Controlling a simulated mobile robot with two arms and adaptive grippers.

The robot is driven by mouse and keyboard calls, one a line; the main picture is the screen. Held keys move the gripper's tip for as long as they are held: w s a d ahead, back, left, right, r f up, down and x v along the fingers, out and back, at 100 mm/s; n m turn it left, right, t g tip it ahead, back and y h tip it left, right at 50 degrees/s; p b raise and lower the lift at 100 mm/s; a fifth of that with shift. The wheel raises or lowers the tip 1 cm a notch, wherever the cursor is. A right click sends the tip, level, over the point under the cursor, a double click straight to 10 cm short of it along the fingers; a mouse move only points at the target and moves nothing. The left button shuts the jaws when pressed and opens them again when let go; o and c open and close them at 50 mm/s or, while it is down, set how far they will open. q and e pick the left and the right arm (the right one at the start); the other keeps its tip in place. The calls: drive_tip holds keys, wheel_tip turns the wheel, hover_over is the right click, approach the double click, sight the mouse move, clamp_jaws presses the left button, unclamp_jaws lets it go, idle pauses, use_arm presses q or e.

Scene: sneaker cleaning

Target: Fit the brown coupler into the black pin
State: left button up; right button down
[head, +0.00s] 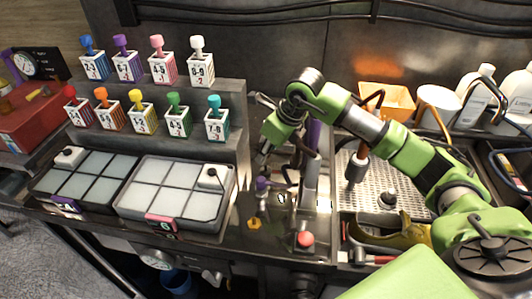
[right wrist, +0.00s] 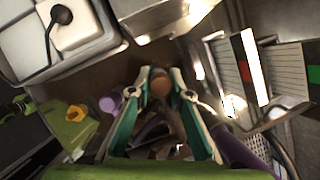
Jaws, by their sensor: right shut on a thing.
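My right gripper (right wrist: 161,91) is shut on a brown round-ended piece, which looks like the brown coupler (right wrist: 160,84), between its fingertips in the right wrist view. In the head view this gripper hangs pointing down to the right of the near trays, and the held piece cannot be made out. A dark, round-topped knob (head: 388,198) stands on the perforated metal tray (head: 410,186); I cannot tell whether it is the black pin. Another black knob (head: 212,172) stands at a corner of the white-celled tray (head: 125,207). My left gripper is not in view.
A brown-and-grey nozzle (head: 357,166) hangs from a hose above the perforated tray. A grey upright (head: 312,172) and a purple tool (head: 262,185) stand near the right gripper. A red button (head: 305,239) is in front. Numbered colored holders fill the stepped rack (head: 235,93).

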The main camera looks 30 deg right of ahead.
sight(267, 161)
drive_tip(key=shift+f+b, duration=1.65)
drive_tip(key=shift+f, duration=0.15)
drive_tip(key=c, duration=1.8)
unclamp_jaws()
drive_tip(key=shift+s+r, duration=0.1)
drive_tip(key=shift+r, duration=0.15)
drive_tip(key=v, duration=1.1)
drive_tip(key=shift+s+r, duration=0.15)
drive_tip(key=shift+r, duration=0.1)
